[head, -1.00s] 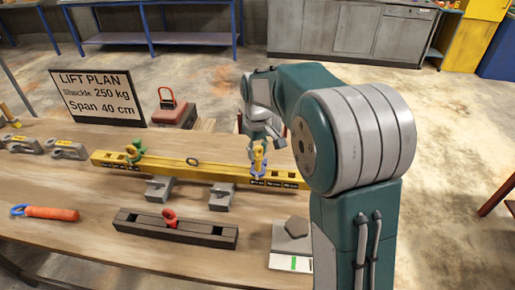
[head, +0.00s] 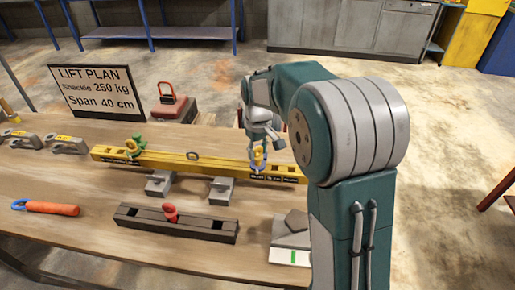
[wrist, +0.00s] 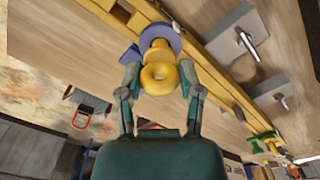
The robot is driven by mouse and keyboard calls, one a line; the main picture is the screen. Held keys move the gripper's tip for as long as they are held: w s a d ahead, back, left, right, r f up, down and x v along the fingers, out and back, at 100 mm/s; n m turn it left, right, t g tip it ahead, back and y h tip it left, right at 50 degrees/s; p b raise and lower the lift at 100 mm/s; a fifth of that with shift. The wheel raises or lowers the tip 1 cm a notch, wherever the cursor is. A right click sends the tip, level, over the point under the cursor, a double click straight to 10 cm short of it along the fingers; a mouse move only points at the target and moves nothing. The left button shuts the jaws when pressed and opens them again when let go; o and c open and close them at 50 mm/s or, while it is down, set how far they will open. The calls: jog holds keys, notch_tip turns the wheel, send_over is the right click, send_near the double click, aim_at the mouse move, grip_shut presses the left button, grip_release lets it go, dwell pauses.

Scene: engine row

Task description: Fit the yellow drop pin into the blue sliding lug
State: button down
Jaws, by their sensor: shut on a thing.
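My gripper (wrist: 160,80) is shut on the yellow drop pin (wrist: 160,52), whose ring-shaped head sits between the fingertips. The blue sliding lug (wrist: 172,36) is right beyond the pin in the wrist view, on the yellow beam (wrist: 215,68). The pin's lower end is over or in the lug; its tip is hidden, so I cannot tell how deep it is. In the head view my gripper (head: 262,145) is above the blue lug (head: 258,167), near the right end of the beam (head: 215,162).
A green clamp (head: 134,146) is on the beam's left part. Two grey blocks (head: 221,191) stand under the beam. A dark bar with a red shackle (head: 190,226) and an orange-handled tool (head: 52,207) lie in front. The LIFT PLAN sign (head: 97,91) stands behind.

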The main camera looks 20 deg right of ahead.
jog(key=shift+f, duration=1)
jog(key=shift+c, duration=0.8)
grip_release()
notch_tip(320, 180, up, 12)
jog(key=shift+f, duration=0.1)
jog(key=s+r+m+t, duration=0.1)
jog(key=s+r+t, duration=0.1)
jog(key=s, duration=0.5)
jog(key=s+r+m+t, duration=0.1)
jog(key=s+r, duration=0.2)
jog(key=s, duration=0.4)
jog(key=s+f+m+t, duration=0.2)
jog(key=s+f, duration=0.2)
jog(key=s, duration=0.9)
jog(key=shift+f+m+t, duration=0.2)
jog(key=shift+m+t, duration=0.1)
